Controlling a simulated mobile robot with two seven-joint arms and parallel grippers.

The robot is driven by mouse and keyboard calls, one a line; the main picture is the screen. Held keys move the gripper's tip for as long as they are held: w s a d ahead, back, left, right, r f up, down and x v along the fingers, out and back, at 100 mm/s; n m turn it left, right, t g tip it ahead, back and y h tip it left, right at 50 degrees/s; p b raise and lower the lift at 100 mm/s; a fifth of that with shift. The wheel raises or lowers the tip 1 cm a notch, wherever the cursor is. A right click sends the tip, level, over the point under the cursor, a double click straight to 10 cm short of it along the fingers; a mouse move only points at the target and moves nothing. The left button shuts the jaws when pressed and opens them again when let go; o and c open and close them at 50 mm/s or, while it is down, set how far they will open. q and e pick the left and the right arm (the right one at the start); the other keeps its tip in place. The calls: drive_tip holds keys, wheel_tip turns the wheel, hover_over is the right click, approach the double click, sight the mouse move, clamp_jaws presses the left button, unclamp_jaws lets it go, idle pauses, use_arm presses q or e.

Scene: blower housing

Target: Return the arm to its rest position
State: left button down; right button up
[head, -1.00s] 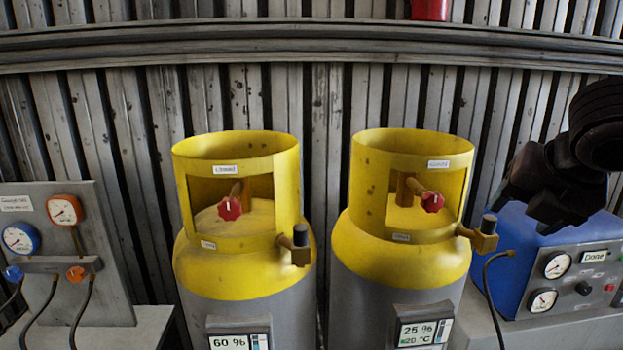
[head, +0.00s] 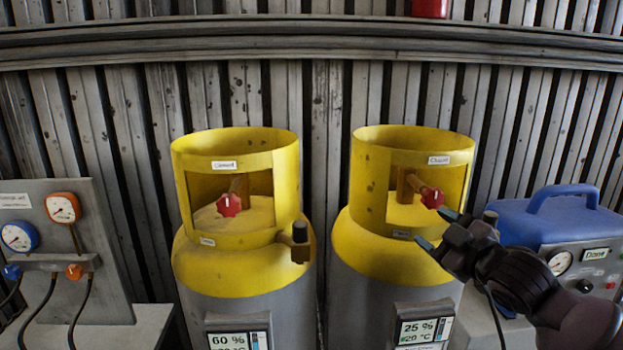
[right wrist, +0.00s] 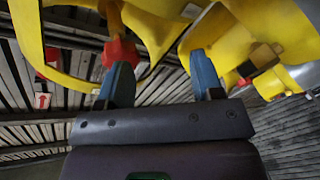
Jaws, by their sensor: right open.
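My right gripper (head: 436,229) is in front of the right yellow-and-grey cylinder (head: 392,265) in the head view, just below and beside its red valve knob (head: 432,198). Its blue fingertips are apart, with nothing between them. In the right wrist view the open fingers (right wrist: 161,82) point toward the yellow collar (right wrist: 150,30), and a red knob (right wrist: 121,50) shows beyond the left finger. I cannot tell whether the gripper touches the cylinder. The gripper partly hides the cylinder's right side fitting. My left gripper is not in view.
A second yellow-and-grey cylinder (head: 240,265) with a red knob (head: 229,205) stands to the left. A gauge panel with hoses (head: 75,260) is at far left. A blue machine (head: 560,218) stands right, partly behind my arm. A corrugated wall (head: 325,110) closes off the back.

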drive_tip(key=s+d+f+m+h, duration=0.1)
drive_tip(key=s+f+m, duration=0.15)
drive_tip(key=f, duration=0.55)
drive_tip(key=s+d+f+m+h, duration=0.1)
drive_tip(key=s+f+m, duration=0.15)
drive_tip(key=f, duration=0.45)
drive_tip(key=s+d+f+m+g+h, duration=0.1)
drive_tip(key=s+f+m+g+h, duration=0.1)
drive_tip(key=s+f, duration=0.9)
drive_tip(key=s+d+f+m+g+h+b, duration=0.1)
drive_tip(key=s+f+m, duration=0.4)
drive_tip(key=s+f, duration=0.7)
wheel_tip(320, 180, down, 3)
drive_tip(key=shift+s+d+f+g+h, duration=0.15)
drive_tip(key=shift+d+g+h, duration=0.3)
drive_tip(key=shift+g+h, duration=0.55)
